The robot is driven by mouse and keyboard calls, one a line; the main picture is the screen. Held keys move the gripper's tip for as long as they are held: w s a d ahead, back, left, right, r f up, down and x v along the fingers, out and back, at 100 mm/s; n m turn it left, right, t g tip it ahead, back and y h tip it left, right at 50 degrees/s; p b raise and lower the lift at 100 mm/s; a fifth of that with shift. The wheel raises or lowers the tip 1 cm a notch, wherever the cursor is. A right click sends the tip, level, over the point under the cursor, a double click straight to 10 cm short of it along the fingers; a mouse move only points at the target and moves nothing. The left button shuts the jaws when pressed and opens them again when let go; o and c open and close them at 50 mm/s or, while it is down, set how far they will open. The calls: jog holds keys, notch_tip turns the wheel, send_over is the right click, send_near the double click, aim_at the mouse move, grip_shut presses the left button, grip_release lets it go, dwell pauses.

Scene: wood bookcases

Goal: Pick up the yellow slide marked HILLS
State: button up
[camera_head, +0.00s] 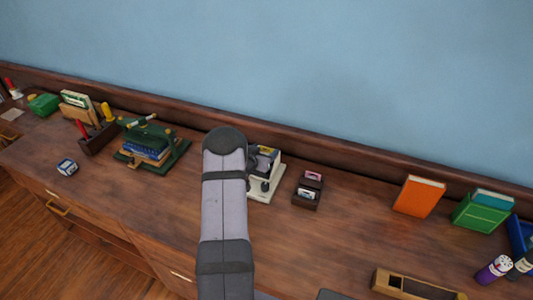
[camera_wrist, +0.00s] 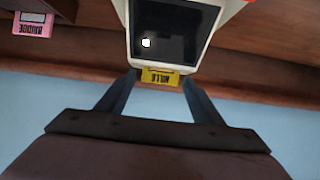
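The yellow slide marked HILLS (camera_wrist: 160,77) shows upside down in the wrist view, at the edge of a pale slide viewer (camera_wrist: 212,38) with a dark screen. My gripper (camera_wrist: 160,80) has its two fingers apart, one on each side of the slide, very close to its edges. I see a thin gap at most and no clear grip. In the head view the viewer (camera_head: 274,181) stands on the desk, partly hidden behind my arm, and the gripper there is mostly hidden.
A dark holder (camera_head: 306,201) with a pink slide (camera_head: 313,176) stands right of the viewer; the pink slide marked BRIDGE also shows in the wrist view (camera_wrist: 33,24). A green stand with books (camera_head: 150,150) is at left. An orange book (camera_head: 418,197) is at right.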

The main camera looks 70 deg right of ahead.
jog(key=c, duration=0.7)
jog(key=shift+c, duration=0.2)
jog(key=shift+r, duration=0.15)
notch_tip(320, 180, up, 10)
jog(key=b, duration=0.2)
